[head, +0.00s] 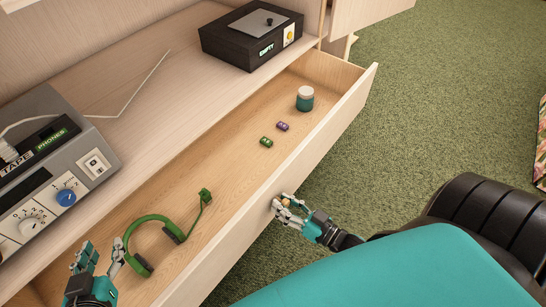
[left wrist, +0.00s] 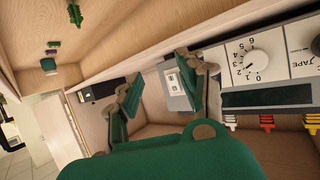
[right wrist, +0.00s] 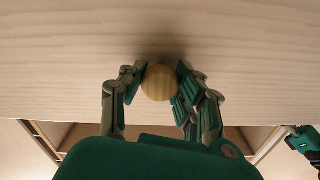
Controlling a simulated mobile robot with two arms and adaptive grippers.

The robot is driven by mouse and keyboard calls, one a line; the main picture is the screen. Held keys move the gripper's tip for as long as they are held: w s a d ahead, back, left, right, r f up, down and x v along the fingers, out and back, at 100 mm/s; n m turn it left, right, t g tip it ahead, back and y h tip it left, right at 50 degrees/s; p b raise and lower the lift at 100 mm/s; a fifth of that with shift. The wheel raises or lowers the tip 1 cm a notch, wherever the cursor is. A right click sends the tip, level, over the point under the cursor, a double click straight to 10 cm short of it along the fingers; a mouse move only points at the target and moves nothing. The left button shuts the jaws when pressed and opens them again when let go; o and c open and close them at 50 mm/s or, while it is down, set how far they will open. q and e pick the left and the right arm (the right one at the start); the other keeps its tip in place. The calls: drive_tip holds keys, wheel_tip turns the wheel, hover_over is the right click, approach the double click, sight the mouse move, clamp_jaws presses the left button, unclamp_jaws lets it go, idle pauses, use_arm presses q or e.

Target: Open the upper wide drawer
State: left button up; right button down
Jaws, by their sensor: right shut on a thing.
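The upper wide drawer (head: 335,130) stands pulled well out, and its inside shows in the head view. Its pale wood front fills the right wrist view (right wrist: 60,75). A round wooden knob (right wrist: 159,82) is on that front. My right gripper (head: 288,207) is shut on the knob, with a finger on each side of it in the right wrist view (right wrist: 157,76). My left gripper (head: 100,256) is over the near left end of the drawer, beside green headphones (head: 150,222). Its fingers are apart and empty in the left wrist view (left wrist: 162,82).
The drawer also holds a green-and-white jar (head: 305,98), a small green item (head: 266,141) and a small purple item (head: 282,126). A grey tape unit (head: 50,175) and a black box (head: 252,35) stand on the cabinet top.

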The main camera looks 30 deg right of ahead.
use_arm(q)
drive_tip(key=shift+s+a+f+g+y, duration=0.15)
drive_tip(key=shift+s+f+g, duration=0.2)
drive_tip(key=shift+f, duration=0.15)
drive_tip(key=shift+s+a+f+g+y, duration=0.15)
drive_tip(key=shift+s+f+g, duration=0.2)
drive_tip(key=shift+f, duration=0.1)
use_arm(e)
drive_tip(key=shift+s+d, duration=0.25)
drive_tip(key=shift+s, duration=0.4)
drive_tip(key=c, duration=0.9)
unclamp_jaws()
drive_tip(key=v, duration=1.2)
